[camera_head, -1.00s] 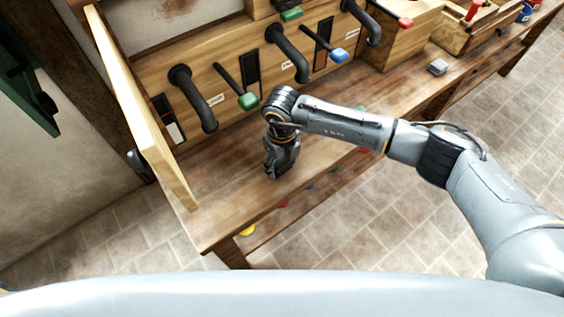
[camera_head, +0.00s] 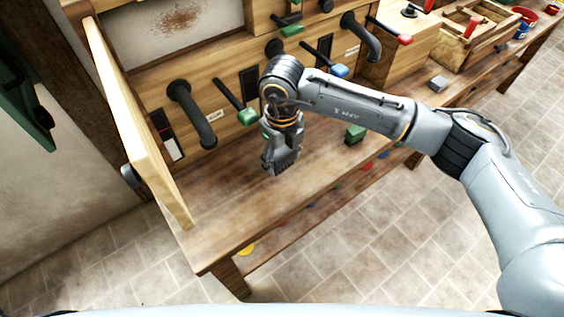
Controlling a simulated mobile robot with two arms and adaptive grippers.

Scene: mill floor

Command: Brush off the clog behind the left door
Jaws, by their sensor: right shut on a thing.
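The left door (camera_head: 135,125), a pale wooden panel, stands swung open at the left end of the workbench, with a dark knob (camera_head: 130,176) on its outer side. My right gripper (camera_head: 273,168) points down over the bench, right of the door and in front of the wooden front. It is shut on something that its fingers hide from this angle. My left gripper is out of view.
The wooden front (camera_head: 215,85) carries black curved pipes (camera_head: 190,110) and levers with green (camera_head: 247,116), blue (camera_head: 340,71) and red ends. A green block (camera_head: 355,133) and a grey block (camera_head: 438,82) lie on the bench (camera_head: 225,210). The bench's front left is clear.

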